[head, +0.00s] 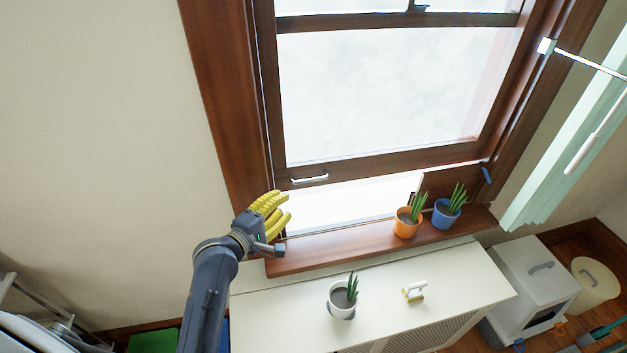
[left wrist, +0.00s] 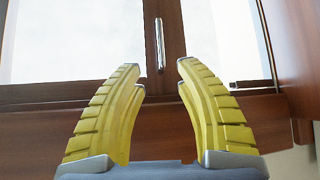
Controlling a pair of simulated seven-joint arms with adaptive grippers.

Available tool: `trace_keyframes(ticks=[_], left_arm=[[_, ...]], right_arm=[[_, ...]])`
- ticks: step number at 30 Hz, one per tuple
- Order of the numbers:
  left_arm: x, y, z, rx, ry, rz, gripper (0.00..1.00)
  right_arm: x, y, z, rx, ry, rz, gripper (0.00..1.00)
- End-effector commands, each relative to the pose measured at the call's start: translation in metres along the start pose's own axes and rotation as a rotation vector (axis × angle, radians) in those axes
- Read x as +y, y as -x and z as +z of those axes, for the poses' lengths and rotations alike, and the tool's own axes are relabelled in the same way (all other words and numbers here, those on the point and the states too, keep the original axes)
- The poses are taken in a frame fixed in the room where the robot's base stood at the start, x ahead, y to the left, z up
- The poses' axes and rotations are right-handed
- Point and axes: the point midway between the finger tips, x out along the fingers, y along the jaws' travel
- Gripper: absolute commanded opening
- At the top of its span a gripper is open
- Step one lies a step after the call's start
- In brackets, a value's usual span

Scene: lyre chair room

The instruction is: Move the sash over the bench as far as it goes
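The wood-framed window sash (head: 390,162) stands partly raised, with a bright gap between its bottom rail and the sill. A white handle (head: 309,179) is on the left of that rail. My left gripper (head: 284,204) is just below and left of the handle, above the sill's left end. Its yellow fingers are spread and empty. In the left wrist view, the handle (left wrist: 159,45) shows beyond and between the open fingertips (left wrist: 160,72), apart from them. The white cabinet-like bench (head: 290,298) lies below the window. My right gripper is not seen.
An orange pot (head: 405,229) and a blue pot (head: 444,217) with plants stand on the sill (head: 330,256) to the right. A white potted plant (head: 341,307) and a small white-and-yellow object (head: 414,292) are on the bench. A light green curtain (head: 552,170) hangs at right.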

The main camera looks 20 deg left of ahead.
Motion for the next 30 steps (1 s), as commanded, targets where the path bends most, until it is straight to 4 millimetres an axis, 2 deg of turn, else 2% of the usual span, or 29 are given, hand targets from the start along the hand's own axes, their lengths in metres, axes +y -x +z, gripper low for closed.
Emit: trace_keyframes(ticks=[18, 24, 30], left_arm=[[0.0, -0.111, 0.0, 0.0, 0.001, 0.0, 0.34], [0.0, -0.136, -0.001, 0.0, -0.001, 0.0, 0.34], [-0.001, -0.15, 0.0, 0.001, -0.001, -0.001, 0.34]], right_arm=[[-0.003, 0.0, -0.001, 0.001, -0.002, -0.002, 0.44], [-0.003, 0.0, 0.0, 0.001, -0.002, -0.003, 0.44], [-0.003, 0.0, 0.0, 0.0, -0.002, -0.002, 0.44]])
